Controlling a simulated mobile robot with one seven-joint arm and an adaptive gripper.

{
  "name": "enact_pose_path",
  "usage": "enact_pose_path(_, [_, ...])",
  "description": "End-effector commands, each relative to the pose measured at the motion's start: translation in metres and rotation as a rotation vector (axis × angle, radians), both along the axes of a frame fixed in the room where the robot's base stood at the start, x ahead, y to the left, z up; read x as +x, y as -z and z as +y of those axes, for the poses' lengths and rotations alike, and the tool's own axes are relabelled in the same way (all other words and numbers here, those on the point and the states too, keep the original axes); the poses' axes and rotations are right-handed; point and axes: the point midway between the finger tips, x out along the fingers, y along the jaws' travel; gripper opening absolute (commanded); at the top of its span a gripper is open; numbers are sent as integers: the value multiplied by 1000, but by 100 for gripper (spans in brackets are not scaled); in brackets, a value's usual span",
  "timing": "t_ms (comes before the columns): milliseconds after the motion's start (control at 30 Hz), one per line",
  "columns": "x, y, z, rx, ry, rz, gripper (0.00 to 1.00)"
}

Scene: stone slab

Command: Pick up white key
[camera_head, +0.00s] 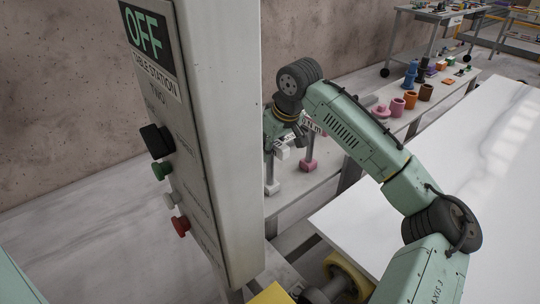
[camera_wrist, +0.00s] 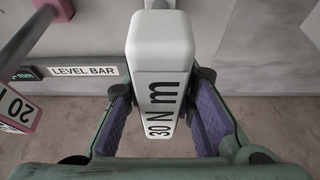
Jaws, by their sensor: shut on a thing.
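The white key (camera_wrist: 163,50) fills the middle of the wrist view, a rounded white block marked "30 N m". My gripper (camera_wrist: 161,92) has its two purple-padded fingers on either side of the block and is shut on it. In the head view my gripper (camera_head: 281,146) is at the bench near the wall, partly hidden by my own arm. A small white part shows there at the fingers. Whether the key is clear of its support cannot be told.
Pink and orange cups (camera_head: 411,99) stand farther along the bench. A tall control box (camera_head: 226,120) blocks the left. A white slab (camera_head: 450,165) lies right.

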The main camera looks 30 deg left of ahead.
Motion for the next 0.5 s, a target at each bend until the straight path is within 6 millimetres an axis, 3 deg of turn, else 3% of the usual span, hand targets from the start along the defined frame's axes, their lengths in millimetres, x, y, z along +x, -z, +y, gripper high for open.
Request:
enact_pose_path(233, [0,0,0,0,0,0,0])
enact_pose_path(500, [0,0,0,0,0,0,0])
